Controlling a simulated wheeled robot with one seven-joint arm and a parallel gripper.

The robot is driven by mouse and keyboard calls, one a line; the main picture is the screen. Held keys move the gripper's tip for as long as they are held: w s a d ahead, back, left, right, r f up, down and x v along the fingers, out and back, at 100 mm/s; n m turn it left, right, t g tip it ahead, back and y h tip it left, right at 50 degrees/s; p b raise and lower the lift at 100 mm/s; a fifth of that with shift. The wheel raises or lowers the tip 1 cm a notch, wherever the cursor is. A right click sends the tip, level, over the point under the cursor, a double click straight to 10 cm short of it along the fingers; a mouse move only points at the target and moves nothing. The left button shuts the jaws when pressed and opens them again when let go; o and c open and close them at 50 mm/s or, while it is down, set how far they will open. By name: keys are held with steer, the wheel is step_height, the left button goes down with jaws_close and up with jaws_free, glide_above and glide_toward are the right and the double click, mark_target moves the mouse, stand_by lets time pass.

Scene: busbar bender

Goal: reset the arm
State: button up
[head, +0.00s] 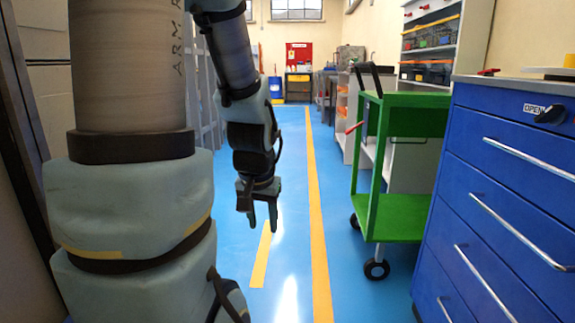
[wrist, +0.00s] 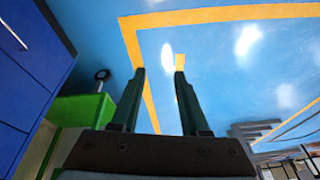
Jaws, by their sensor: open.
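My arm reaches forward from the left side of the head view and hangs down at its end. My gripper (head: 262,222) points downward above the blue floor, left of the yellow floor line. It also shows in the wrist view (wrist: 159,75), where its two dark fingers stand apart with only floor seen between them. It is open and holds nothing.
A green cart (head: 395,210) on wheels stands right of my gripper. A blue drawer cabinet (head: 500,190) is at the near right. Shelves (head: 430,45) line the right wall. The blue floor (head: 285,150) ahead is clear.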

steer(key=s+a+n+g+p, duration=0.1)
steer(key=s+n+g+p, duration=0.1)
steer(key=s, duration=0.2)
step_height(320, 180, up, 32)
steer(key=p, duration=3.1)
steer(key=shift+a, duration=0.2)
steer(key=shift+r, duration=0.1)
